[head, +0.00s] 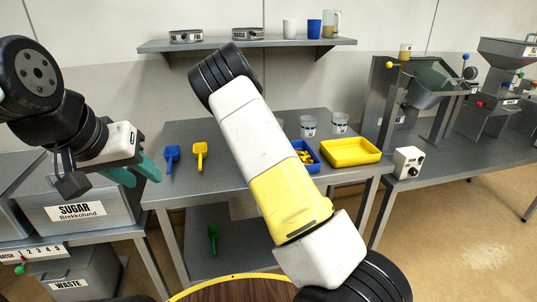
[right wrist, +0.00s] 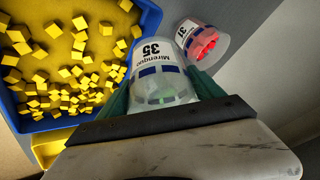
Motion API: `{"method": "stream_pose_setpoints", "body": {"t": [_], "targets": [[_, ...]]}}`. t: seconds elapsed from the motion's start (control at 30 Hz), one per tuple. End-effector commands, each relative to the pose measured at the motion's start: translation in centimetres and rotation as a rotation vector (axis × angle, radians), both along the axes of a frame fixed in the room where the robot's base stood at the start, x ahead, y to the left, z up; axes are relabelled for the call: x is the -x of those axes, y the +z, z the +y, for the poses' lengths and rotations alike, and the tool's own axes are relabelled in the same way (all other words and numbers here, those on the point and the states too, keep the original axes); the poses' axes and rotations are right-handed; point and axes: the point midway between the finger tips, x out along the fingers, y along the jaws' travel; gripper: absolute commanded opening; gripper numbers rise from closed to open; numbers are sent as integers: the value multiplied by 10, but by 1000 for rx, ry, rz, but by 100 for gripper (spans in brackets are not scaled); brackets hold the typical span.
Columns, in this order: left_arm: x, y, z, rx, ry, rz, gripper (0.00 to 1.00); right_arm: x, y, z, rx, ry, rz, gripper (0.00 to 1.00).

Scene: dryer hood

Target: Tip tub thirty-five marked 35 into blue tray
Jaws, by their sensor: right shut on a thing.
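Tub thirty-five (right wrist: 152,55), clear with a white label marked 35 and blue bands, sits between the green fingers of my right gripper (right wrist: 160,88) in the right wrist view. The gripper is shut on it. Its contents are not clear. The blue tray (right wrist: 146,22), holding many yellow cubes, lies just left of the tub; in the head view the blue tray (head: 314,165) is partly hidden by my right arm, as are the right gripper and this tub. My left gripper (head: 137,176) is open and empty at the left, above the sugar bin.
A tub marked 31 (right wrist: 203,40) with red pieces stands right of tub thirty-five. A yellow tray (head: 350,152) stands right of the blue tray. Two tubs (head: 308,125) (head: 340,122) stand behind. Blue (head: 172,155) and yellow (head: 200,152) scoops lie on the left of the bench.

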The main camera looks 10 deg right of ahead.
Motion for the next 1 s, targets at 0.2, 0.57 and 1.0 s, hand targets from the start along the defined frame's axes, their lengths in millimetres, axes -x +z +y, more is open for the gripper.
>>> {"method": "stream_pose_setpoints", "body": {"t": [0.2, 0.57, 1.0], "targets": [[0, 0, 0, 0, 0, 0, 36, -9, -7, 9, 111, 3, 101, 21], [0, 0, 0, 0, 0, 0, 36, -16, -6, 17, 234, 0, 224, 21], [0, 0, 0, 0, 0, 0, 36, -17, -4, 19, 271, -2, 261, 21]]}}
